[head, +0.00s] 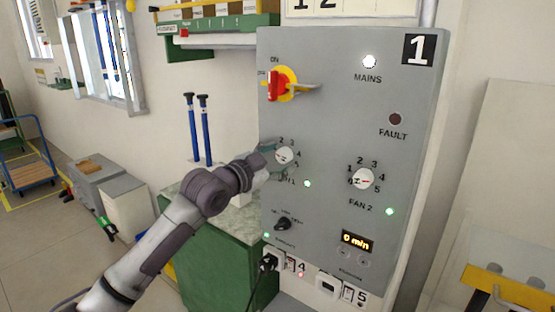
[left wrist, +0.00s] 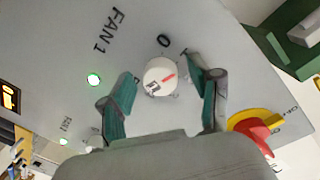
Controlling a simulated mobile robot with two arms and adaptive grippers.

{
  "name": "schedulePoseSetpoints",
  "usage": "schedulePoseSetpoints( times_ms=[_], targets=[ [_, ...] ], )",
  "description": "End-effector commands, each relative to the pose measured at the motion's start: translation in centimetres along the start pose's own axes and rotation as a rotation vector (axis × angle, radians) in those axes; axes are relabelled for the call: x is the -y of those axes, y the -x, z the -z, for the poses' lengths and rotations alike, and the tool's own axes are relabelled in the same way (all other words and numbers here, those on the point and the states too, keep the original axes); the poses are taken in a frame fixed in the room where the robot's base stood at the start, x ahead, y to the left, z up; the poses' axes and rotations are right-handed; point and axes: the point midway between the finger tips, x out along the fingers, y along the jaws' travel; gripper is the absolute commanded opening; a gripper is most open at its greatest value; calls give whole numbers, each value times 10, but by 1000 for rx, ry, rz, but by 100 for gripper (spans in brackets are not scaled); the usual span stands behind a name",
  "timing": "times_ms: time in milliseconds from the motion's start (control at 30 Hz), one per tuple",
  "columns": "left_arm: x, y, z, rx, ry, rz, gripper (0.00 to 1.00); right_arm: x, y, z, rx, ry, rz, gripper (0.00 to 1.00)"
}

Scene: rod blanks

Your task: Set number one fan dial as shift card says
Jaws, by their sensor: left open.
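The fan 1 dial (head: 285,155) is a round white knob on the grey panel marked 1 (head: 330,120). In the left wrist view the dial (left wrist: 157,78) has a red line pointing right and slightly up, towards the right-hand finger; some scale numbers are hidden, so I cannot tell the exact setting. My left gripper (head: 270,160) is at the dial, also seen in the left wrist view (left wrist: 163,88). Its teal fingers are open, one on each side of the dial, with gaps visible. A green lamp (head: 308,183) is lit by FAN 1. My right gripper is not in view.
The red and yellow mains switch (head: 278,86) sits above the fan 1 dial. The fan 2 dial (head: 362,179) is to its right. A small black knob (head: 283,223) and a display (head: 356,241) reading 0 min are below. A green cabinet (head: 225,260) stands at the left.

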Motion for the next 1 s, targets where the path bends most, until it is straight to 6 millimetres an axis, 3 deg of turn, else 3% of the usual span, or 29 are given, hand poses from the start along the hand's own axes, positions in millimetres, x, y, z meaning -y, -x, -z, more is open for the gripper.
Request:
schedulePoseSetpoints(
  times_ms=[267,700,1000],
  targets=[
    [0,17,-1,0,-1,1,63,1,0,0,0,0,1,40],
    [0,104,-1,1,-1,1,63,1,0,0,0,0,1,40],
    [0,120,0,0,0,0,63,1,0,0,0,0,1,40]
  ],
)
